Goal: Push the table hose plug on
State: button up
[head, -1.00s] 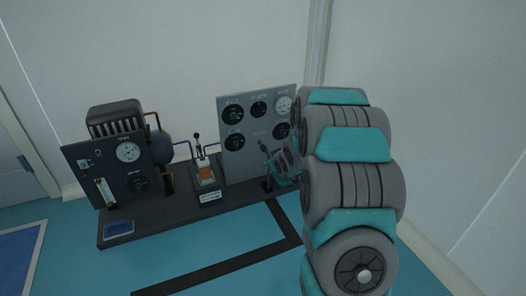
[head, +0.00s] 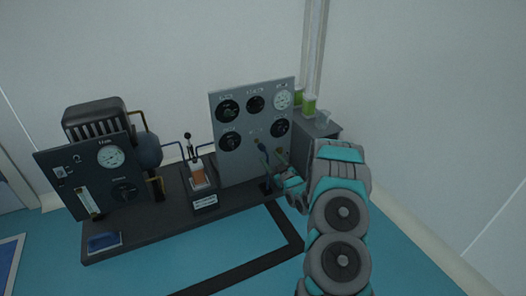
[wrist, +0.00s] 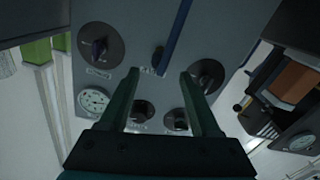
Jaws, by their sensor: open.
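The grey gauge panel (head: 240,165) stands at the right end of the dark bench base. A slim blue piece (head: 263,149), seemingly the hose plug, shows in front of its lower right part, above a small dark foot (head: 266,187). In the wrist view a blue bar-like length (wrist: 176,36) crosses the panel face (wrist: 140,30); whether it is seated in anything I cannot tell. My gripper (wrist: 159,74) is open, its two fingers pointing at the panel, with nothing clearly between them. In the head view my gripper (head: 284,182) is small and partly hidden by my arm.
To the left on the base (head: 150,228) are a lever unit (head: 198,178) and a dark panel with a dial (head: 100,180). A grey cabinet (head: 322,132) with green-filled containers (head: 309,105) stands behind my arm. The blue floor in front is clear apart from black markings.

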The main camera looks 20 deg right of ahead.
aim_at(263, 150)
jog(key=shift+w+a+b, duration=0.15)
jog(key=shift+w+b, duration=0.2)
jog(key=shift+w, duration=2.95)
grip_shut()
